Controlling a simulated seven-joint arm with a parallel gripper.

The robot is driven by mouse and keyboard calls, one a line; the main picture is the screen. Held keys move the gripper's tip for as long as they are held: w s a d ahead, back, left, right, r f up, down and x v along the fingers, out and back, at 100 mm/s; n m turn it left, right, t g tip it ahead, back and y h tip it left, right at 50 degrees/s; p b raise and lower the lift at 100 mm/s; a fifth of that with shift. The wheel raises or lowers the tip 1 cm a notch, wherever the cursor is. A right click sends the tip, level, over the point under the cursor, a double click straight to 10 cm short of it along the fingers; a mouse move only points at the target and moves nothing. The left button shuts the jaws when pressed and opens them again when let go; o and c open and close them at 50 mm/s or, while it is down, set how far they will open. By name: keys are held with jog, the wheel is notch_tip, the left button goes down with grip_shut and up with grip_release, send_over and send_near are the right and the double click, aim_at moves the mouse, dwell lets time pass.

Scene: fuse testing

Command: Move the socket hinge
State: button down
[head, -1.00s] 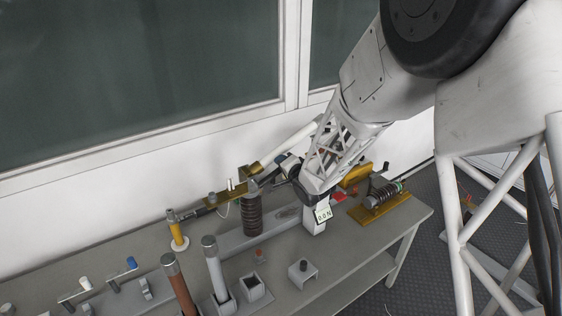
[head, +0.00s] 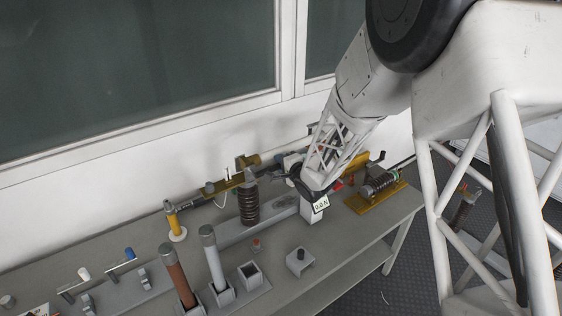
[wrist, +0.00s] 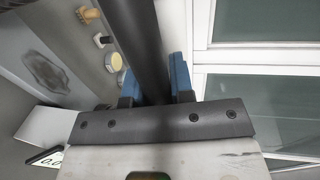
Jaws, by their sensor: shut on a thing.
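My gripper (wrist: 156,88) has blue fingertips closed on either side of a dark round bar (wrist: 140,40), which runs up out of the wrist view. In the head view my gripper (head: 290,172) is at the back of the table, right of the ribbed brown insulator (head: 249,203). Its fingertips are mostly hidden there by my wrist.
A yellow post (head: 173,220) stands left of the insulator. A brown tube (head: 178,275) and a white tube (head: 213,262) stand upright in front. A coil on a yellow base (head: 378,188) sits at the right. The window wall is close behind.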

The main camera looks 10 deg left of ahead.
jog(key=shift+f, duration=0.1)
dwell(0.3)
jog(key=c, duration=1)
grip_release()
jog(key=v, duration=0.8)
jog(key=shift+w+a, duration=0.1)
